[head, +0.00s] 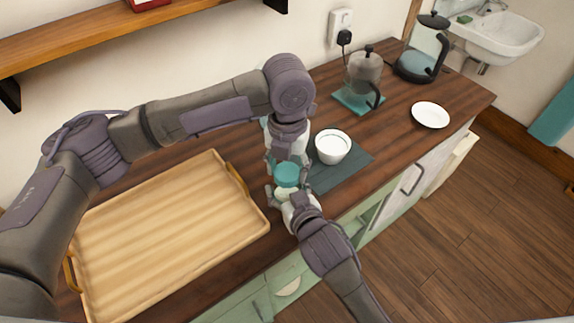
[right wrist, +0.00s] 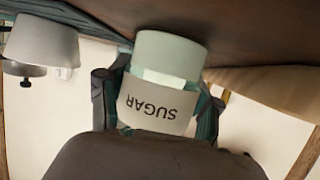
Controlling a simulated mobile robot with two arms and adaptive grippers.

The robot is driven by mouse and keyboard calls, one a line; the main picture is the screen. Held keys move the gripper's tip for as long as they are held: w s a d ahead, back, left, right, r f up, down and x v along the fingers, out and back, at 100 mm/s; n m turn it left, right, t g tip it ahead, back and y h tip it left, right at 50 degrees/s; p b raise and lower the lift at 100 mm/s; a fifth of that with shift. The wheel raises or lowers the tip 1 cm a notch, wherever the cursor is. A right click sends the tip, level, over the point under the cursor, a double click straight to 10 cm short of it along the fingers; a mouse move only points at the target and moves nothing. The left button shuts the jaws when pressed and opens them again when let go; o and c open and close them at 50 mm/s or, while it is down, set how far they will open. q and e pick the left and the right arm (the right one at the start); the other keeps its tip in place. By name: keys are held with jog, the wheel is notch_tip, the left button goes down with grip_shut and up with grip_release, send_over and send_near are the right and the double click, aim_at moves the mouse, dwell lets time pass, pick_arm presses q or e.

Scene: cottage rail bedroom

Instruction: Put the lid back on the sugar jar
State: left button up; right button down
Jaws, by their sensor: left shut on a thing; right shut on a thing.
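The sugar jar (head: 285,190) is pale green with a cream label reading SUGAR. It is upright at the counter, between the tray and the dark mat. The jar also shows upside down in the right wrist view (right wrist: 170,55), where my right gripper (right wrist: 157,108) is shut around it at the label. In the head view my right gripper (head: 287,194) reaches it from the front. My left gripper (head: 287,167) points down from above, shut on the teal lid (head: 287,174). The lid is directly over the jar; I cannot tell whether they touch.
A wooden tray (head: 165,235) fills the counter's left side. A white bowl (head: 333,147) stands close right on a dark mat (head: 345,176). Farther right are a French press (head: 364,70), a kettle (head: 425,50) and a white plate (head: 430,115). A shelf (head: 90,35) hangs behind.

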pick_arm(q)
jog(key=m, duration=0.7)
jog(key=o, duration=0.8)
jog(key=shift+c, duration=0.2)
notch_tip(320, 180, up, 12)
pick_arm(e)
jog(key=shift+c, duration=0.6)
grip_release()
